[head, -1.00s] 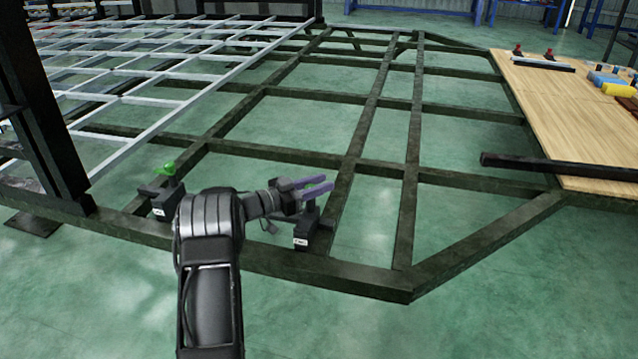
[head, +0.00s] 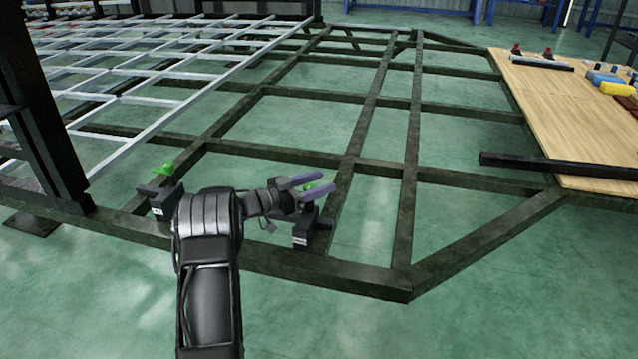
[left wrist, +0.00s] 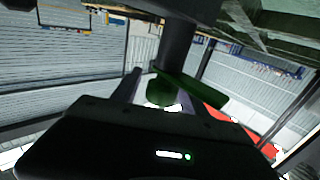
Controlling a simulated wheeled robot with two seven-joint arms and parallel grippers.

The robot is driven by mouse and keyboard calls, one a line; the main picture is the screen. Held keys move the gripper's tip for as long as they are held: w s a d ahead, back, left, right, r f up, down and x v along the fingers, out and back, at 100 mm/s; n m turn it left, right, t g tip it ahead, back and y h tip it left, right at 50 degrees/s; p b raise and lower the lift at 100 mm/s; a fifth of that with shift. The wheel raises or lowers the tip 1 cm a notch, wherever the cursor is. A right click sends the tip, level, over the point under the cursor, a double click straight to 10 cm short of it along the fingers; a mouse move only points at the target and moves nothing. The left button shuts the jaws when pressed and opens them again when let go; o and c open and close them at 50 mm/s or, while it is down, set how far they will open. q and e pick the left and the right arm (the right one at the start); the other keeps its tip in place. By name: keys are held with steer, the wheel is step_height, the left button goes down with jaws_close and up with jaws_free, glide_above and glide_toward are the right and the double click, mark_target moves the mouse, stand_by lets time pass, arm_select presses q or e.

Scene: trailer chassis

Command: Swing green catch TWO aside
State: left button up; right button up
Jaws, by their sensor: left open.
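Two black blocks with green catches sit on the near beam of the dark chassis (head: 270,258). The left block (head: 165,203) carries a green catch (head: 163,168) on top, clear of my arm. The right block (head: 305,232) has its green catch (head: 310,187) partly hidden by my left gripper (head: 330,182). The white labels on the blocks are too small to read. My left gripper's purple fingers are open, one on each side of the right catch. In the left wrist view this green catch (left wrist: 165,90) lies between the fingers; contact cannot be told. My right gripper is not in view.
A silver lattice (head: 150,100) lies at the left beside a dark upright post (head: 45,110). A wooden table (head: 560,110) with tools and coloured parts stands at the right, with a dark bar (head: 560,167) over its near edge. Open floor shows between the beams.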

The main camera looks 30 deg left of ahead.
arm_select(q)
steer(key=p+v, duration=0.2)
steer(key=v, duration=0.5)
steer(key=shift+s+a, duration=0.15)
steer(key=shift+s, duration=0.25)
